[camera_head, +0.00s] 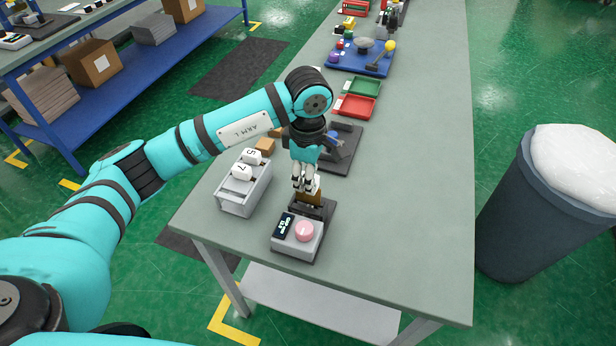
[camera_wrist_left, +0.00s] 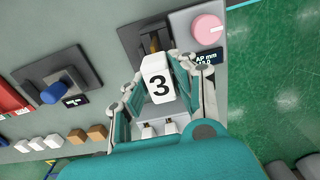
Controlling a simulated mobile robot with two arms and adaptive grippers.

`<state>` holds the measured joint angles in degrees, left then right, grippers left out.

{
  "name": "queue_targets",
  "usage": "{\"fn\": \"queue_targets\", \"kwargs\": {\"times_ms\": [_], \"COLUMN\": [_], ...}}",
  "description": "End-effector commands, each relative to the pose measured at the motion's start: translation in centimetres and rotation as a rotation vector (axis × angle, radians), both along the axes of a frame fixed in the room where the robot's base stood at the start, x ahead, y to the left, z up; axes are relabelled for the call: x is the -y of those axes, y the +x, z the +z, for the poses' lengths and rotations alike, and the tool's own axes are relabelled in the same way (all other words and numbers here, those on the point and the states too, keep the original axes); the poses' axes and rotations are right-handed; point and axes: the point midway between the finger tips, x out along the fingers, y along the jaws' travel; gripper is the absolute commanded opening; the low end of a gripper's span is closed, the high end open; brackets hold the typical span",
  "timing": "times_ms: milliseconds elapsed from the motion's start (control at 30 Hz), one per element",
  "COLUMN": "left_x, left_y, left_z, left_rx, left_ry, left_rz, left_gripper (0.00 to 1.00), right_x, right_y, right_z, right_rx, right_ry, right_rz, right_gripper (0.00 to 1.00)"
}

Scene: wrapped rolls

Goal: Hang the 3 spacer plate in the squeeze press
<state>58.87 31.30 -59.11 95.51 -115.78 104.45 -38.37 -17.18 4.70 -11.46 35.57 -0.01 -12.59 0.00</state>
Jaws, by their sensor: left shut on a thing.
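My left gripper (camera_head: 306,186) is shut on the 3 spacer plate, over the back of the squeeze press. A brown-gold part (camera_head: 313,196) shows under the fingers. I cannot tell whether the plate touches the press. My right gripper is not in view.
A grey rack (camera_head: 244,196) with plates 5 and 7 stands left of the press. A dark device with a blue knob (camera_head: 333,136) is behind it. Red (camera_head: 354,106) and green (camera_head: 364,87) trays lie farther back. The table's right side is clear; a bin (camera_head: 545,215) stands beyond.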

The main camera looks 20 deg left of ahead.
Motion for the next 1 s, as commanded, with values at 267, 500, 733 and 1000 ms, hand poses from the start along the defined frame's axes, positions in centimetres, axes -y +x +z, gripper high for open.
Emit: {"fn": "queue_targets", "kwargs": {"times_ms": [267, 500, 733, 1000], "left_x": [0.0, -0.1, 0.0, 0.0], "left_y": [0.0, 0.1, 0.0, 0.0], "left_z": [0.1, 0.0, 0.1, -0.3], "left_rx": [0.001, 0.003, 0.001, 0.001], "left_ry": [0.000, 0.001, 0.001, 0.001], "left_rz": [0.000, 0.001, 0.001, 0.001], "left_gripper": [0.00, 0.00, 0.00, 0.00], "right_x": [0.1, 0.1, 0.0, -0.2], "right_y": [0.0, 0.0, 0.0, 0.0], "right_z": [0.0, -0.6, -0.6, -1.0], "right_rx": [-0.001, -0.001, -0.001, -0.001], "right_ry": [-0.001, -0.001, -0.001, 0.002], "right_rz": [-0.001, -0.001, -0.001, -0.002], "right_gripper": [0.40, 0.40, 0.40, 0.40]}}
